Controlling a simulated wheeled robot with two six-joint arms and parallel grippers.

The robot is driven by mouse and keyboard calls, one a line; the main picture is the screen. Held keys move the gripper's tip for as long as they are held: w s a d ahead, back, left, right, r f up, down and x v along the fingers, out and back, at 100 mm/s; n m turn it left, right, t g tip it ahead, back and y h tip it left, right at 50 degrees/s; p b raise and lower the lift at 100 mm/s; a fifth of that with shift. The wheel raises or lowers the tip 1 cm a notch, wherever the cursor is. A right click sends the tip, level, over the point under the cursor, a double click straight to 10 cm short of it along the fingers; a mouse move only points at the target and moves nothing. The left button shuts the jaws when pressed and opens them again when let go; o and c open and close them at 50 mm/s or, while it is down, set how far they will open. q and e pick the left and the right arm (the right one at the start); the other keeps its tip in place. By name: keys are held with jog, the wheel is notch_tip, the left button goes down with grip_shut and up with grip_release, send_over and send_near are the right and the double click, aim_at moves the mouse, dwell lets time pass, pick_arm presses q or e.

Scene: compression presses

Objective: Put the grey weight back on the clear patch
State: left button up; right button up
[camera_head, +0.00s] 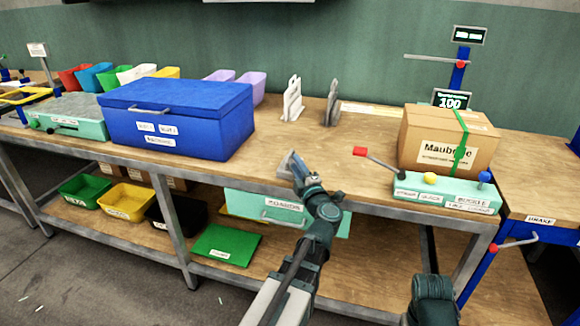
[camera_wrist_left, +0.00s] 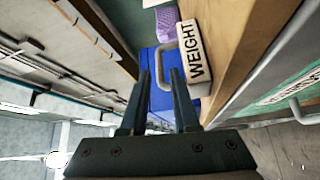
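The grey weight (camera_wrist_left: 195,58) shows in the left wrist view as a block with a white "WEIGHT" label and a pale loop handle (camera_wrist_left: 161,68). In the head view, the weight is a small grey shape (camera_head: 285,165) at the bench's front edge, partly hidden by my left gripper (camera_head: 297,163). In the wrist view, the two fingers of my left gripper (camera_wrist_left: 160,75) stand apart with the handle bar between their tips. Contact with the handle is not visible. No marked clear patch can be picked out; bare wood (camera_head: 335,163) lies right of the weight.
A blue lidded box (camera_head: 215,115) stands left of the weight. Two upright pale and grey holders (camera_head: 292,98) stand behind. To the right are a red-tipped lever (camera_head: 360,151), a green control block (camera_head: 448,190) and a cardboard box (camera_head: 420,130).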

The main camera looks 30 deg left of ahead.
aim_at(290, 154)
pick_arm(q)
jog(key=shift+w+a, duration=0.3)
jog(key=shift+a, duration=0.1)
jog(key=x, duration=0.5)
jog(key=shift+w+a, duration=0.2)
jog(key=shift+w, duration=0.05)
jog(key=shift+s, duration=0.1)
grip_shut()
dwell(1.0)
